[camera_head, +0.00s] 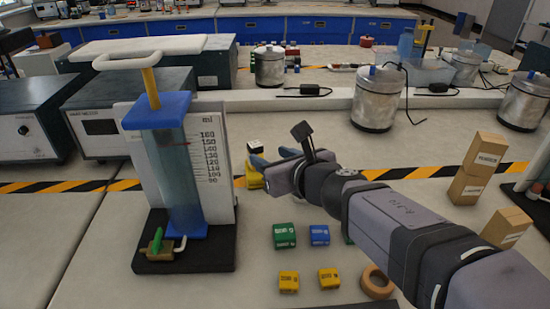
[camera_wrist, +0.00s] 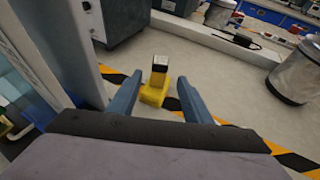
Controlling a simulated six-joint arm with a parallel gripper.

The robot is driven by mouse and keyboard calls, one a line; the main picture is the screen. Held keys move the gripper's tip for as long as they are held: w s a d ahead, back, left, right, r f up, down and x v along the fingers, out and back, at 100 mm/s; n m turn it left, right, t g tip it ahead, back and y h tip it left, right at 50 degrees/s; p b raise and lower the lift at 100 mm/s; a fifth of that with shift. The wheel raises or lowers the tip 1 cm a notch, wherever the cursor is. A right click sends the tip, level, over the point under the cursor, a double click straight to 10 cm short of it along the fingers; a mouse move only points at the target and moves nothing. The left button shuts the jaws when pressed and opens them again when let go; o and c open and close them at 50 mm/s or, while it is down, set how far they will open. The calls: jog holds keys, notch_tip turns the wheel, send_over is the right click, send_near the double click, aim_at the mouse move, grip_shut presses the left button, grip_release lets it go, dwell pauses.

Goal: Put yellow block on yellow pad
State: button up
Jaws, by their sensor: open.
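Two small yellow blocks (camera_head: 288,282) (camera_head: 328,278) with dark markings sit on the bench in front, in the head view. A yellow object with a black-and-white top (camera_head: 252,177) stands behind my gripper (camera_head: 272,160), partly hidden by it. In the wrist view this yellow object (camera_wrist: 155,91) shows beyond and between the two blue fingers of my gripper (camera_wrist: 160,78). The fingers are open with nothing held between them. I cannot pick out a flat yellow pad for certain.
A green block (camera_head: 284,235) and a blue block (camera_head: 319,235) sit behind the yellow ones. A tape roll (camera_head: 377,284) lies to their right. A tall measuring apparatus (camera_head: 180,185) stands left; cardboard boxes (camera_head: 483,152) stand right. Striped tape (camera_head: 440,172) crosses the bench.

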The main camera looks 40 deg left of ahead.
jog(key=shift+s+d+r, duration=0.25)
jog(key=shift+d, duration=0.4)
